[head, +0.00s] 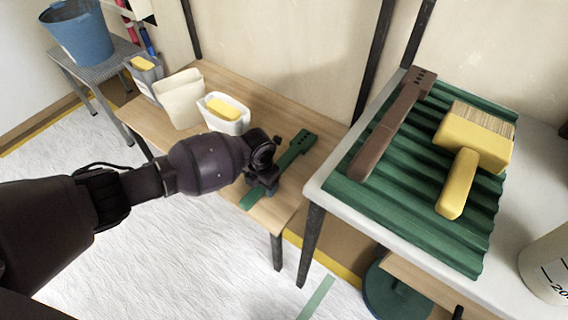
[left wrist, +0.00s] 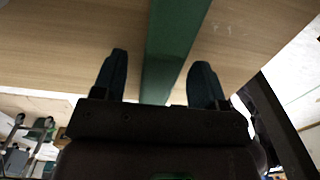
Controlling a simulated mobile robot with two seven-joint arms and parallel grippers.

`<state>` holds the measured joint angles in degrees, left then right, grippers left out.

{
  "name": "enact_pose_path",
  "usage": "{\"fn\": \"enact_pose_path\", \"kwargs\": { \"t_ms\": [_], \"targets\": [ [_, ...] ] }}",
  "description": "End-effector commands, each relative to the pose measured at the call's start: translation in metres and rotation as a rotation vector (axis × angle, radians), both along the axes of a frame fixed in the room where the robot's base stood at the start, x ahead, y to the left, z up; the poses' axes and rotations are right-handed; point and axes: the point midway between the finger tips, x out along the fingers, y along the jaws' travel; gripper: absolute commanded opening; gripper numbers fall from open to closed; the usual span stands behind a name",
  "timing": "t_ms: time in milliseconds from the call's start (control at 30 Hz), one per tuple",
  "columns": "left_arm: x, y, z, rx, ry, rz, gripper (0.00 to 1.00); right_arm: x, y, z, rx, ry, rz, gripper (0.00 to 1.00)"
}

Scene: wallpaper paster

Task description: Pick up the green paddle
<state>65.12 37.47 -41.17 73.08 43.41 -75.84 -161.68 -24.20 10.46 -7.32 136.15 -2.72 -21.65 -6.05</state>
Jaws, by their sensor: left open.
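The green paddle (head: 296,148) lies flat on the wooden table (head: 187,88), its far end with small holes showing past my gripper and its near end at the table's front edge. It also shows in the left wrist view (left wrist: 172,48) as a green strip between the fingers. My left gripper (head: 268,182) is over the middle of the paddle. In the left wrist view the gripper (left wrist: 160,85) is open, one finger on each side of the paddle, apart from it. My right gripper is not in view.
At right, a white table (head: 330,198) bears a green ribbed mat (head: 400,222), a brown paddle (head: 392,125) and a yellow brush (head: 470,150).

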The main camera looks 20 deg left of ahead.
Motion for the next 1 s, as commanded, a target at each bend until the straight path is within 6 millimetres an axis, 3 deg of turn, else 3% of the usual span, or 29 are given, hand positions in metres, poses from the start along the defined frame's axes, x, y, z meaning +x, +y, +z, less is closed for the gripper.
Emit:
{"fn": "enact_pose_path", "kwargs": {
  "t_ms": [267,633,867,1000],
  "targets": [
    [0.002,0.0,-0.003,-0.001,-0.005,0.0,0.66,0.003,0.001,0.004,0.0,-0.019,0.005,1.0],
    [0.002,0.0,-0.003,-0.001,-0.005,0.0,0.12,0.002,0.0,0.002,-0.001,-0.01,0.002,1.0],
    [0.002,0.0,-0.002,-0.001,-0.005,0.0,0.12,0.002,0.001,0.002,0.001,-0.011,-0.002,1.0],
    [0.003,0.0,0.01,0.0,-0.009,0.0,0.12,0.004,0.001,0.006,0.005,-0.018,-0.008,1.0]
  ]
}}
